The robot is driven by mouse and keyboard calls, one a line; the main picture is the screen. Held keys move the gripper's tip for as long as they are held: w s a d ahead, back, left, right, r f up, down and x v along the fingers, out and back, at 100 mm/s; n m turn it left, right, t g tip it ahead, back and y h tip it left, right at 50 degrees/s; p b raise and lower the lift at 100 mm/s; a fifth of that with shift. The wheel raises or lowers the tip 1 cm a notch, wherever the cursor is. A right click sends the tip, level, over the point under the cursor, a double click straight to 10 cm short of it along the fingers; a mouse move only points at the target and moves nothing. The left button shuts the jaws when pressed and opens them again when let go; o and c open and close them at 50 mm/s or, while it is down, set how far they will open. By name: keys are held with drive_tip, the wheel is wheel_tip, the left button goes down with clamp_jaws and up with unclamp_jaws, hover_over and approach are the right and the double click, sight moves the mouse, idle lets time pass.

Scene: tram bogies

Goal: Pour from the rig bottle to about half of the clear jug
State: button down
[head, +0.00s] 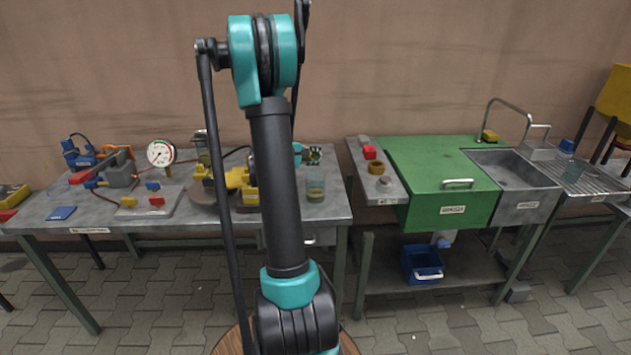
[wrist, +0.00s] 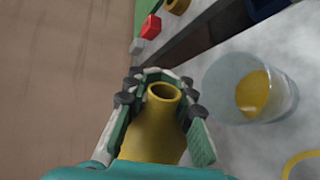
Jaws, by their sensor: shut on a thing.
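My gripper (wrist: 160,98) is shut around the rig bottle (wrist: 152,138), a yellow bottle with an open round mouth. The bottle's neck pokes out between the fingers. The clear jug (wrist: 228,72) is to the right of the bottle in the wrist view, apart from it, with yellow liquid inside. In the head view the jug (head: 316,181) stands upright near the right end of the left bench, with yellowish liquid in its lower part. My gripper (head: 313,155) shows just above and behind the jug there. The bottle is not clearly visible in the head view, largely behind my arm.
The left bench (head: 90,212) carries a pressure gauge (head: 160,153), a grey vise (head: 120,168) and yellow parts (head: 240,178). A gap separates it from the bench with a green cover (head: 440,175) and a sink (head: 515,175). A red block (wrist: 151,27) lies beyond the gap.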

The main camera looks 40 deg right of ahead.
drive_tip(key=shift+r+m+t, duration=0.1)
drive_tip(key=shift+m+t, duration=0.3)
drive_tip(key=shift+m, duration=0.1)
idle(2.1)
